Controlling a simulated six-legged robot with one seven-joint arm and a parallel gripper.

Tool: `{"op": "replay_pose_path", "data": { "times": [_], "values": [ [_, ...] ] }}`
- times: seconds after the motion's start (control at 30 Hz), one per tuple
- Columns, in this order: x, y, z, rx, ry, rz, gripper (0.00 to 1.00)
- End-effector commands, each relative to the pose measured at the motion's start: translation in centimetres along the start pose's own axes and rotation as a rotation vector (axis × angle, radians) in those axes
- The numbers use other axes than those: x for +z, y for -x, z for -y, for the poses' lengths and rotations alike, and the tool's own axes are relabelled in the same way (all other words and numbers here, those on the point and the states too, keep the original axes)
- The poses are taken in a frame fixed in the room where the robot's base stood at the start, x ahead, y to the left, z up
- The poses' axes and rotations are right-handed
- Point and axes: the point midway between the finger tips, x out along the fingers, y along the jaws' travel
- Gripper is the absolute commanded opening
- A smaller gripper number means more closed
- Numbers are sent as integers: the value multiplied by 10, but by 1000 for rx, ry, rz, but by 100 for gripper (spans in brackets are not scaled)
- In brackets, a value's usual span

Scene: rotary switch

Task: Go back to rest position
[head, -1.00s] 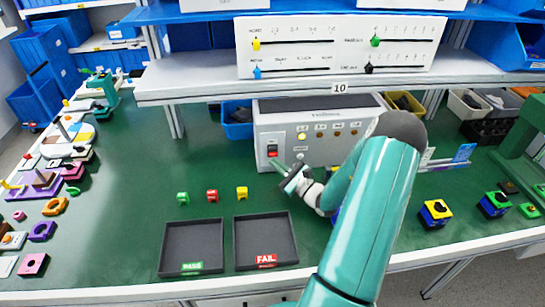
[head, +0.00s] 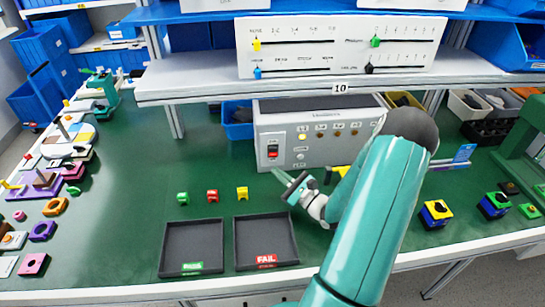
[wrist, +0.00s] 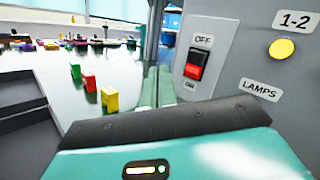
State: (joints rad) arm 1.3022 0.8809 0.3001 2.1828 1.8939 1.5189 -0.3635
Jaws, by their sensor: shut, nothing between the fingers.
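My gripper (head: 281,178) is in front of the grey tester box (head: 330,135), just below and to the right of its red switch (head: 272,152). In the wrist view my gripper (wrist: 157,82) shows as two pale green fingers, shut together with nothing between them. The red rocker switch (wrist: 195,66) between the OFF and ON labels is to the right of the fingers, apart from them. A yellow lamp (wrist: 282,48) marked 1-2 is further right. My arm hides the right part of the box front.
Green, red and yellow small blocks (head: 242,193) stand left of my gripper. The PASS tray (head: 192,225) and FAIL tray (head: 266,218) lie empty at the front. A shelf (head: 210,81) overhangs the box. Black-yellow-blue parts (head: 436,213) stand at the right.

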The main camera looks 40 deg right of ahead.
Motion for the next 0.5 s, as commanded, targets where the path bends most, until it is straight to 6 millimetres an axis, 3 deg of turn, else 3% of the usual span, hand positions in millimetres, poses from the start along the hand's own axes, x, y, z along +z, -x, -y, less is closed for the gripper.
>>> {"op": "replay_pose_path", "data": {
  "times": [0.33, 0.5],
  "values": [
    [2, -2, -1, 10, 3, 2, 0],
    [31, -24, -28, 174, 51, 29, 0]
  ]
}}
